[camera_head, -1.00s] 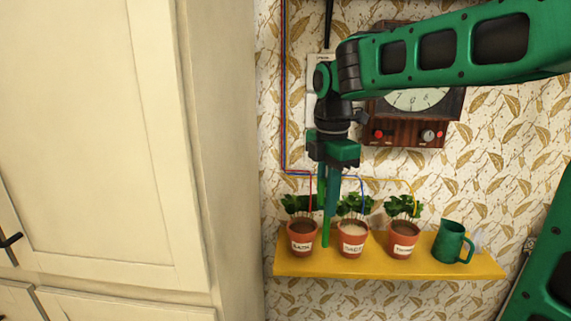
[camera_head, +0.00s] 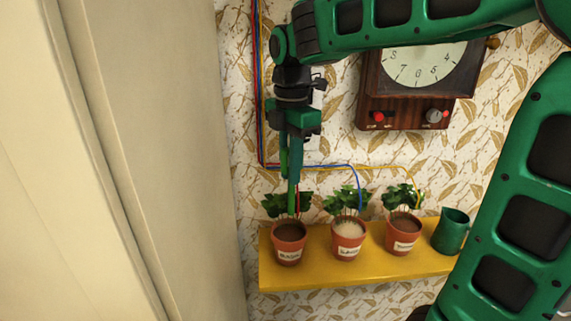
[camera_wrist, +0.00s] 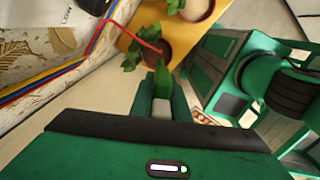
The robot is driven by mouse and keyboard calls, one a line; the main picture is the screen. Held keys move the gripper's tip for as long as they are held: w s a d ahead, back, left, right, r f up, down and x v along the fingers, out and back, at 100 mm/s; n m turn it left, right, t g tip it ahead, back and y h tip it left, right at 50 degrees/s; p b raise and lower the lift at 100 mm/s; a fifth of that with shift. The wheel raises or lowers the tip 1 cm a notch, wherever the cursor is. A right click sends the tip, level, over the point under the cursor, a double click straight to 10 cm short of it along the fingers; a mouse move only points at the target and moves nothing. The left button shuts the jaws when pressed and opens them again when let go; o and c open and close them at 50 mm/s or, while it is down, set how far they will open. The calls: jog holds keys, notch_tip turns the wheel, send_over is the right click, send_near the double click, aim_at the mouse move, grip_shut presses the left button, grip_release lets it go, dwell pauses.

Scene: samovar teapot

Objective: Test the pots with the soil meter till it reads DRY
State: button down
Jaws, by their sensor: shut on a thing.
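My gripper (camera_head: 293,180) points down above the left pot (camera_head: 289,250) and is shut on a slim green thing with a pale grey part, which I take for the soil meter (camera_wrist: 163,80). Its lower end is over or at the left pot's dark soil; I cannot tell whether it touches. The left pot also shows in the wrist view (camera_wrist: 158,52). The middle pot (camera_head: 347,244) has pale soil, and the right pot (camera_head: 403,239) has dark soil. Each terracotta pot has a leafy plant and a white label. No DRY reading is visible.
Coloured wires (camera_head: 330,167) run along the wall towards the pots. A wooden dial box (camera_head: 415,85) hangs above. A cream cupboard (camera_head: 120,160) fills the left.

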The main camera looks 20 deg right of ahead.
aim_at(289, 213)
jog(key=shift+a+f, duration=0.2)
jog(key=shift+f, duration=6.15)
jog(key=c, duration=1.6)
grip_release()
